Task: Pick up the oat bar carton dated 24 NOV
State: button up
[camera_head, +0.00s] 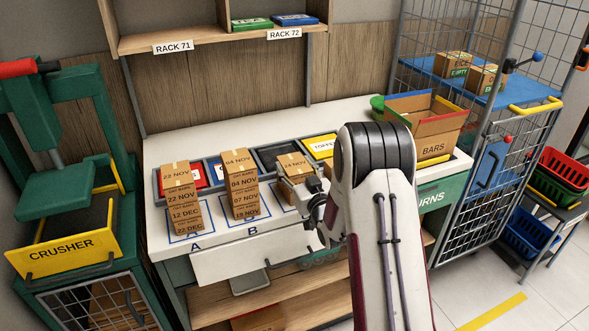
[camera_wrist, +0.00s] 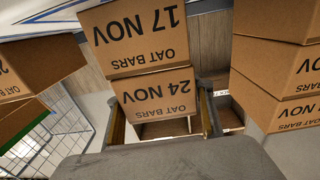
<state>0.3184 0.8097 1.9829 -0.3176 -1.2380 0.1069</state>
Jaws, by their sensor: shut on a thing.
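The oat bar carton dated 24 NOV (camera_head: 294,165) is brown cardboard with a light tape strip, at the top of the stack on the right of the counter. In the wrist view, which is upside down, this carton (camera_wrist: 156,94) lies between my gripper's two fingers (camera_wrist: 160,122). My gripper (camera_head: 314,190) is shut on it from its front right in the head view. A carton marked 17 NOV (camera_wrist: 138,32) is directly beneath it and looks touching. The arm and gripper hide the lower part of this stack in the head view.
Stack A (camera_head: 184,205) and stack B (camera_head: 242,185) stand to the left; stack B is close by. Behind are shallow trays, one with a yellow label (camera_head: 320,146). The BARS box (camera_head: 436,147) stands right. The yellow-fronted crusher (camera_head: 62,248) is far left, a wire cart (camera_head: 500,150) far right.

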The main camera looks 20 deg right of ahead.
aim_at(295, 163)
jog(key=shift+r, duration=0.15)
notch_tip(295, 163, up, 18)
dwell(0.7)
dwell(0.6)
